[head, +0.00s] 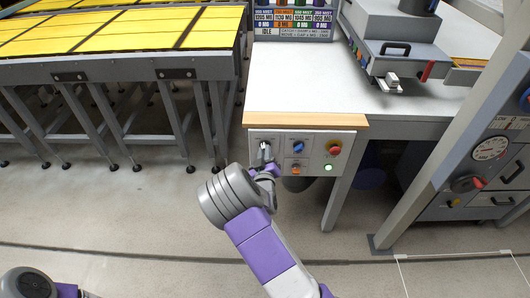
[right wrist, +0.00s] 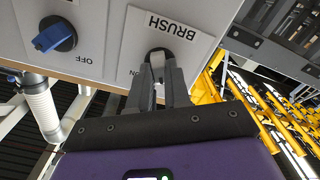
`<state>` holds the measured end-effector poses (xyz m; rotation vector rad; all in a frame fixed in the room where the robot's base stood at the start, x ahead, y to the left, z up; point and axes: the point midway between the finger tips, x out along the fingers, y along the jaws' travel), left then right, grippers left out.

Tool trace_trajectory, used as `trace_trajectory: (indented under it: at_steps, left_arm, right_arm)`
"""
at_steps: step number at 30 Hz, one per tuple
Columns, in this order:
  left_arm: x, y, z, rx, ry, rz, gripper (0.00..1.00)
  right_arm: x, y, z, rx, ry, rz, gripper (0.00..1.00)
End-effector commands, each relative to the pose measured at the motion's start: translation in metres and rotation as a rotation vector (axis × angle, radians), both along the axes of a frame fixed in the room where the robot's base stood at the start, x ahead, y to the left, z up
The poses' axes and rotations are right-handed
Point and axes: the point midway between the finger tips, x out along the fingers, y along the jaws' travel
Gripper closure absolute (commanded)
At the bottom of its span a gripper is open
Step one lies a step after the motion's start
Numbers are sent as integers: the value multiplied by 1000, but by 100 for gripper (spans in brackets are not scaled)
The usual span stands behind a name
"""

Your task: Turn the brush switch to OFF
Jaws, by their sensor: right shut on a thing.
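The brush switch (right wrist: 158,57) is a dark round knob with a light grey handle, below the "BRUSH" label (right wrist: 172,25) in the right wrist view. An "ON" mark shows at its left; its OFF mark is not visible. My right gripper (right wrist: 160,75) is shut on the handle, its fingers on both sides of it. In the head view my right gripper (head: 265,160) is at the upper left of the control panel (head: 315,174) and partly covers the switch. My left gripper is not in view; only part of my left arm shows at the bottom left corner.
A blue knob (head: 299,147) sits right of the brush switch, with an orange control (head: 296,168) below it. The white worktop (head: 330,85) overhangs above. Floor in front is clear.

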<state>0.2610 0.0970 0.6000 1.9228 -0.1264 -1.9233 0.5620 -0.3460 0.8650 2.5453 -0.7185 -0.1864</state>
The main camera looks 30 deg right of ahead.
Motion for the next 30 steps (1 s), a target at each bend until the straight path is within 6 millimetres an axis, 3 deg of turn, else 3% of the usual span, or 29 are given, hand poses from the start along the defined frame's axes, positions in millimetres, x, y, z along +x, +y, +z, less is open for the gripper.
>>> trace_trajectory:
  at_steps: [12, 30]
  left_arm:
    - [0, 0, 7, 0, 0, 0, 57]
    - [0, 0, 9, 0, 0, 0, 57]
  right_arm:
    - [0, 0, -1, -203, 128, 1, 100]
    - [-1, 0, -1, -249, 157, 0, 100]
